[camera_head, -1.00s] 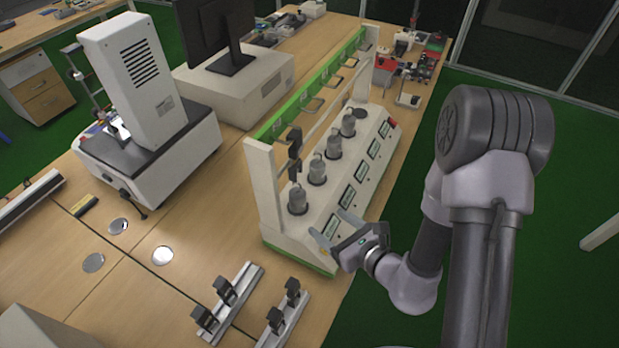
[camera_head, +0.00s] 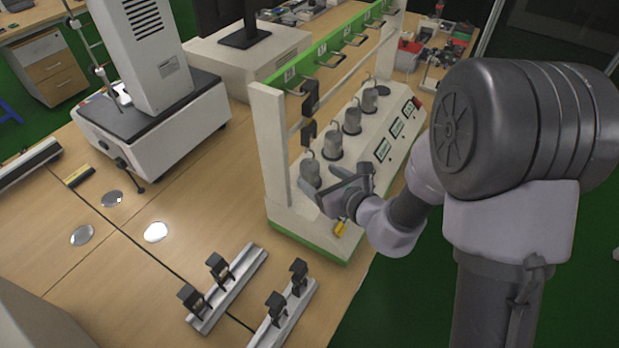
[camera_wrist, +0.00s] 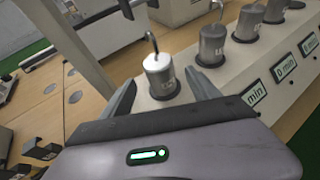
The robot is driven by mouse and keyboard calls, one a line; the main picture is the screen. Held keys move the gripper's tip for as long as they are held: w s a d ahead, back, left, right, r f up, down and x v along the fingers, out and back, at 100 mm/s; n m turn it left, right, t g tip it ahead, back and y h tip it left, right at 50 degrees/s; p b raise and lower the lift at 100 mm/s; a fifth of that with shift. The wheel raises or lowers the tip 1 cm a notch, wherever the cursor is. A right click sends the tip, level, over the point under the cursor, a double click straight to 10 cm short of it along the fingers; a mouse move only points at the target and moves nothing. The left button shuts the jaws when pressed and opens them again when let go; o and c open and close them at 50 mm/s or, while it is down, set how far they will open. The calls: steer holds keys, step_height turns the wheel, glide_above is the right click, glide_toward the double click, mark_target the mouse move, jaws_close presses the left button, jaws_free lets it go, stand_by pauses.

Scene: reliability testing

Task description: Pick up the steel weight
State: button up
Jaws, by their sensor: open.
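Several grey steel weights with hooks on top stand in a row on the white, green-edged test machine (camera_head: 290,222). The nearest steel weight (camera_head: 311,172) is at the left end of the row. It also shows in the wrist view (camera_wrist: 160,77), upright on the machine's ledge, just beyond and between my fingertips. My gripper (camera_head: 325,190) is open and empty beside this weight, on the display side. In the wrist view my gripper (camera_wrist: 165,92) has its fingers spread on either side of the weight's lower part. Contact cannot be told.
A second weight (camera_wrist: 212,45) stands close to the right of the nearest one. The machine's white post (camera_head: 270,145) and a dark hanging clamp (camera_head: 309,133) rise near it. Metal rails with black clamps (camera_head: 228,288) lie on the table in front.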

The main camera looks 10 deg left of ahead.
mark_target(315, 175)
steer(key=x, duration=0.2)
steer(key=b+x, duration=0.1)
steer(key=x, duration=0.1)
steer(key=b+x, duration=0.1)
steer(key=shift+w+a+f, duration=0.2)
steer(key=shift+f, duration=0.2)
steer(key=shift+r, duration=0.1)
steer(key=shift+c, duration=0.4)
jaws_close()
